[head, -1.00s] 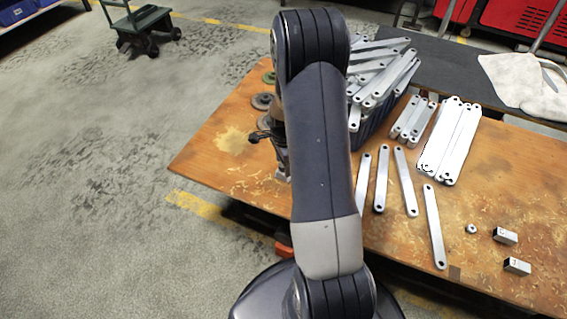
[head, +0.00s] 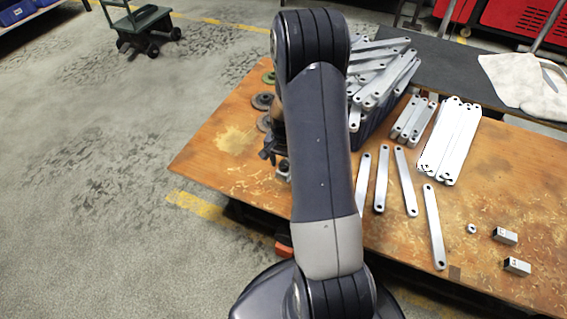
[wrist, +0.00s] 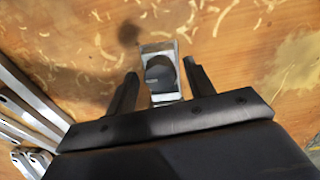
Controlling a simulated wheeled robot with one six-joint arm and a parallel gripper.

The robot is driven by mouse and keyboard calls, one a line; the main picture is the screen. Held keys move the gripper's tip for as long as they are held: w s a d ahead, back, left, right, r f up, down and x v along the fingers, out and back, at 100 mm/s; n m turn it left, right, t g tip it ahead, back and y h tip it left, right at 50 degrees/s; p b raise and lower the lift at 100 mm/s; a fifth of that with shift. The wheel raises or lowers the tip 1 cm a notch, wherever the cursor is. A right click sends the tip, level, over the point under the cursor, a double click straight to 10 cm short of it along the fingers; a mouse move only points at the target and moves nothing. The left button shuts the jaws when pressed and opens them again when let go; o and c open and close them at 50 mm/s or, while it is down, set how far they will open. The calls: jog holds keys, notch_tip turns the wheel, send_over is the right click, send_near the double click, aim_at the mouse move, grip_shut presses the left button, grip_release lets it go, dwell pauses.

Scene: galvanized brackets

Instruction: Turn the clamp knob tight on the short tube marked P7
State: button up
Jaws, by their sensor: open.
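In the wrist view a small pale metal piece (wrist: 166,97) with a dark rounded knob (wrist: 160,73) stands on the wooden table. I take it for the clamp on the short tube; no P7 mark is legible. My gripper (wrist: 160,76) is open, with one finger on each side of the metal piece and visible gaps between. Whether the fingertips are at knob height I cannot tell. In the head view my gripper (head: 271,152) is partly hidden behind my arm, just above the small metal piece (head: 283,170) near the table's left part.
Galvanized bars (head: 433,226) lie on the table (head: 225,170), with more heaped in a dark blue crate (head: 374,126). Round discs (head: 262,101) sit behind my gripper. Two small marked blocks (head: 505,235) and a nut (head: 472,229) are at right. The table's front-left area is clear.

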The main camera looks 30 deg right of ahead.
jog(key=n, duration=0.5)
jog(key=shift+n, duration=0.3)
jog(key=c, duration=0.9)
